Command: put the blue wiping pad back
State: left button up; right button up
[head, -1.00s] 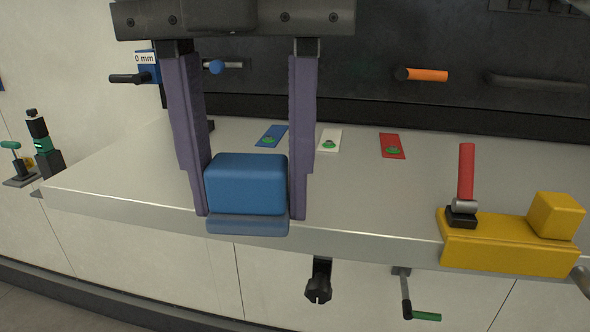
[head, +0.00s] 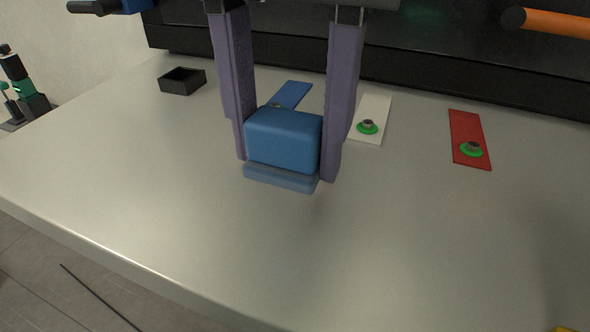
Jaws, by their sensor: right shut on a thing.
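The blue wiping pad (head: 285,138) is a rounded blue block with a paler blue-grey layer below it. My right gripper (head: 288,165) is shut on it, with one purple finger on each side. The pad hangs over the grey worktop and looks a little above it, with a soft shadow below right. The gripper body is cut off by the top edge. Behind the pad lies a blue plate (head: 294,95), partly hidden by the pad and a finger. A small black open box (head: 183,80) stands at the back left of the worktop. My left gripper is not in view.
A white plate (head: 376,108) and a red plate (head: 466,130), each with a green-ringed knob, lie to the right. An orange handle (head: 556,22) sticks out at top right. The worktop (head: 400,235) is bare in front. A yellow thing (head: 565,328) shows at the bottom right corner.

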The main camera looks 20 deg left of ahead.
aim_at(289, 171)
notch_tip(289, 171, down, 4)
jog(key=shift+f, duration=0.5)
jog(key=o, duration=1)
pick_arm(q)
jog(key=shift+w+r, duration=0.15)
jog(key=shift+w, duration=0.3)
pick_arm(e)
jog(key=shift+w+r, duration=0.1)
jog(key=shift+r, duration=0.4)
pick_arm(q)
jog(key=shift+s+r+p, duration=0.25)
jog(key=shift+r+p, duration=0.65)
pick_arm(e)
notch_tip(289, 171, up, 11)
jog(key=shift+r, duration=0.2)
